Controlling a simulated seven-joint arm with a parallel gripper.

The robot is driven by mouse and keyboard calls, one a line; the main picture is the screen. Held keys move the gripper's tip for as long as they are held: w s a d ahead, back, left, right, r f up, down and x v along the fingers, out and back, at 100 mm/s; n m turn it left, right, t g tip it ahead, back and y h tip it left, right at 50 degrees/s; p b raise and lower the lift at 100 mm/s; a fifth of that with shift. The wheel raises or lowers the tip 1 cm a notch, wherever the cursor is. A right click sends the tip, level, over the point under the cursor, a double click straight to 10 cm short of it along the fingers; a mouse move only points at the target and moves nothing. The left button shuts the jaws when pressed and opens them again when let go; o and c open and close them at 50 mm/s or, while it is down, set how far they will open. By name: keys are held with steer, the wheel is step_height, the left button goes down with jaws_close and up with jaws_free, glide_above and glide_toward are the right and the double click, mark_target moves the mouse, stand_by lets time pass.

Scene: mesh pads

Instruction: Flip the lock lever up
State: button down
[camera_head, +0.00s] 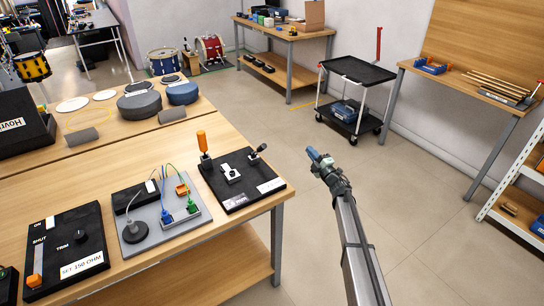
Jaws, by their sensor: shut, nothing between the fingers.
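A black board (233,191) lies at the right end of the wooden table. It carries an upright orange-handled lever (201,138), a small white part (230,173) in the middle and a tilted dark-knobbed lever (258,151). Its labels are too small to read, so I cannot tell which part is the lock lever.
A grey board (160,232) with plugs, cables and sockets lies between the panels. Dark and blue round pads (139,105) stand on the table behind. A black cart (358,70) stands farther back. The floor right of my arm is clear.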

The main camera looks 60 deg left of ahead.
steer(key=s+d+r+n+g, duration=0.1)
steer(key=s+r+n+g, duration=0.2)
steer(key=s+n+g, duration=0.5)
steer(key=n+g+h, duration=0.7)
steer(key=n+g, duration=0.5)
steer(key=n, duration=0.1)
glide_toward(259, 150)
steer(key=shift+s+a+r, duration=0.25)
steer(key=shift+s+r, duration=0.65)
steer(key=shift+s, duration=0.2)
steer(key=shift+s+a+r, duration=0.25)
steer(key=shift+s+r, duration=0.65)
steer(key=shift+s, duration=0.25)
steer(key=shift+a+r+m+t+y, duration=0.2)
steer(key=shift+a+r+m+t, duration=0.6)
steer(key=shift+r+m, duration=0.25)
steer(key=shift+a+r+m+t+y, duration=0.2)
steer(key=shift+a+r+m+t, duration=0.5)
steer(key=shift+a+r+m, duration=0.35)
steer(key=shift+d+f, duration=0.1)
steer(key=shift+d, duration=0.1)
